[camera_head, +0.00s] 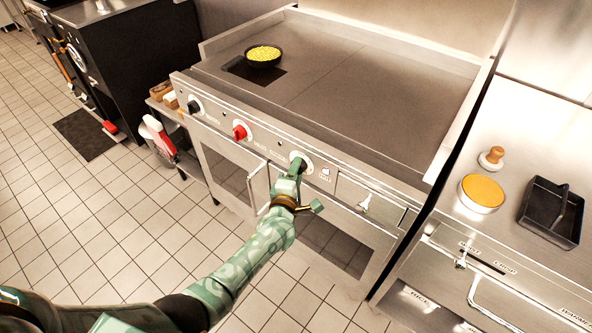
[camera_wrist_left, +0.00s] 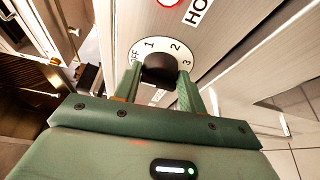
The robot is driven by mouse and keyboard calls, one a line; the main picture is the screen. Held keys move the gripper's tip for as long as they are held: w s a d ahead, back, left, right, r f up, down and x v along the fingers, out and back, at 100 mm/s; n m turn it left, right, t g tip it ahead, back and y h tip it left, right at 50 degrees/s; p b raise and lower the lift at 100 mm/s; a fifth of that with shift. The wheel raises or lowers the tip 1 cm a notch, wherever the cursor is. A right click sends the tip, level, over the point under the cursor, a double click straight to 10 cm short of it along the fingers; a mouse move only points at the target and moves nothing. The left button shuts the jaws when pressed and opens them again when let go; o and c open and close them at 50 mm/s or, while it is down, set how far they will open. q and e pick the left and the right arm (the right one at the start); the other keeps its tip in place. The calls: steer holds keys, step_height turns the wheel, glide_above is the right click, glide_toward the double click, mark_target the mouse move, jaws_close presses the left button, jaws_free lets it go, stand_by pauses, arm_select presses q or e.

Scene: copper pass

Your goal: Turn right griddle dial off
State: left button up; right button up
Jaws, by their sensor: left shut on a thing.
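The right griddle dial (camera_head: 299,158) is a black knob on a white numbered plate on the griddle's front panel. My left gripper (camera_head: 297,170) reaches it from the front and covers part of it. In the left wrist view, the black knob (camera_wrist_left: 160,68) sits between the two green fingers of my left gripper (camera_wrist_left: 160,84), which is shut on it. The plate around it shows OFF at the left, then 1, 2 and 3. The knob's pointer is not clear. My right gripper is not in view.
A red dial (camera_head: 240,131) and a black dial (camera_head: 194,106) are further left on the panel. A black bowl of yellow food (camera_head: 263,56) stands on the griddle (camera_head: 375,90). A black pan (camera_head: 552,212) and a yellow-topped round container (camera_head: 481,192) are on the right counter.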

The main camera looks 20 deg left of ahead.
arm_select(q)
steer(key=shift+n, duration=0.4)
steer(key=o, duration=1)
steer(key=shift+a, duration=0.1)
steer(key=shift+c, duration=0.2)
steer(key=s+r+p, duration=0.1)
steer(key=s+p, duration=0.4)
steer(key=s, duration=1.1)
steer(key=shift+s+d, duration=0.15)
steer(key=shift+d, duration=0.2)
steer(key=shift+r, duration=0.1)
